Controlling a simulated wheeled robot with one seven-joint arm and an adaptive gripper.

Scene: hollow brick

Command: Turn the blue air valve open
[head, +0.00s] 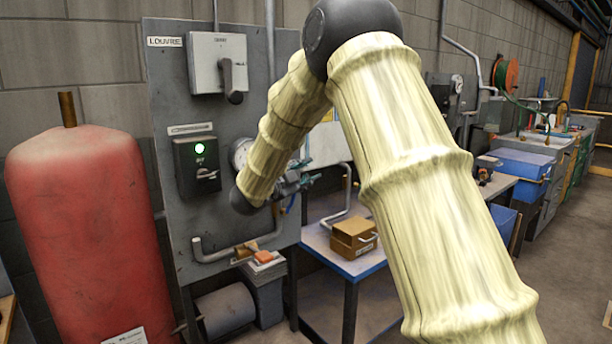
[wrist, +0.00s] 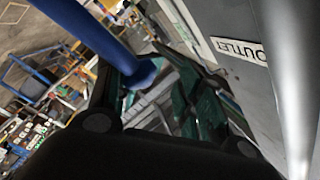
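The blue valve handle (wrist: 100,42) shows in the wrist view as a thick rod running from the top left to a rounded end near the fingers. My gripper (wrist: 158,78) has its two teal fingers apart. The rod's end overlaps the left finger's tip and lies toward the gap; I cannot tell whether it touches. The right finger is clear of it. In the head view my gripper (head: 306,172) is at the right edge of the grey panel, partly behind my arm. A small blue piece (head: 290,204) shows just below it; the rest of the valve is hidden.
The grey panel (head: 172,115) carries a switch box (head: 218,62), a green-lit box (head: 197,163) and a bent pipe (head: 222,254). An OUTLET label (wrist: 240,50) and a grey pipe (wrist: 292,80) are close at right in the wrist view. A red tank (head: 85,225) stands left.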

